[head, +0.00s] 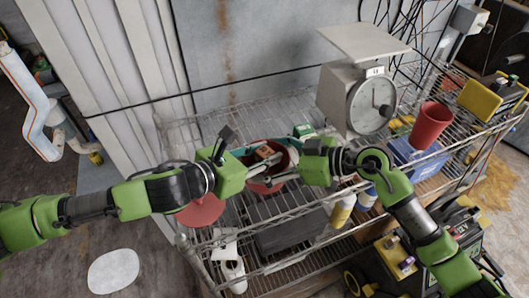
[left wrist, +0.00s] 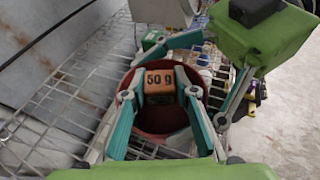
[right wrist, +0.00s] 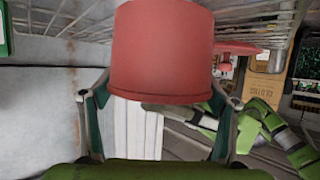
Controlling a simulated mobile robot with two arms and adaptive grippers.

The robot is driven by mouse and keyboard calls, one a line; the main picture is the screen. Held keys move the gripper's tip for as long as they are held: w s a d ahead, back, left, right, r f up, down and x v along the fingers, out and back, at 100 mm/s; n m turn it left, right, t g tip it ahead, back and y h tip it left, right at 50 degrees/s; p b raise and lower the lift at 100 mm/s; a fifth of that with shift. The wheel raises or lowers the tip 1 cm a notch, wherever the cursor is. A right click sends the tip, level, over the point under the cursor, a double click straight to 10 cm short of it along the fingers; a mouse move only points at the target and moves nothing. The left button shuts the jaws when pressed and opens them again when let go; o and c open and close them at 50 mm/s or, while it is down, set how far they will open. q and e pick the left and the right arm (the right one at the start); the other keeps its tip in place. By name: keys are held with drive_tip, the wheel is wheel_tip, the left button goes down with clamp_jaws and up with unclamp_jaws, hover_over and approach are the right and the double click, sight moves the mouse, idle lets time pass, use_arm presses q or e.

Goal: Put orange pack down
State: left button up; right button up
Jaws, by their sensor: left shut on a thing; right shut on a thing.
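The orange pack (head: 264,152), marked 50 g, is between the fingers of my left gripper (head: 262,160). It also shows in the left wrist view (left wrist: 159,83), over or inside the mouth of a red cup (left wrist: 160,118); its exact depth is unclear. My left gripper is shut on the pack. My right gripper (head: 286,165) is shut on this red cup, which fills the upper middle of the right wrist view (right wrist: 162,50). The pack is hidden in that view.
A wire rack (head: 205,135) stands below both grippers. A dial scale (head: 340,95) and another red cup (head: 431,125) stand on its top at right. A red round thing (head: 201,212) is at its left edge. A lower shelf holds a dark case (head: 290,232) and bottles (head: 342,212).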

use_arm(q)
drive_tip(key=shift+f, duration=0.6)
drive_tip(key=o, duration=0.8)
drive_tip(key=shift+s+f, duration=0.1)
drive_tip(key=r+v, duration=0.1)
drive_tip(key=v, duration=1.1)
drive_tip(key=shift+r, duration=0.15)
use_arm(e)
drive_tip(key=o, duration=1.2)
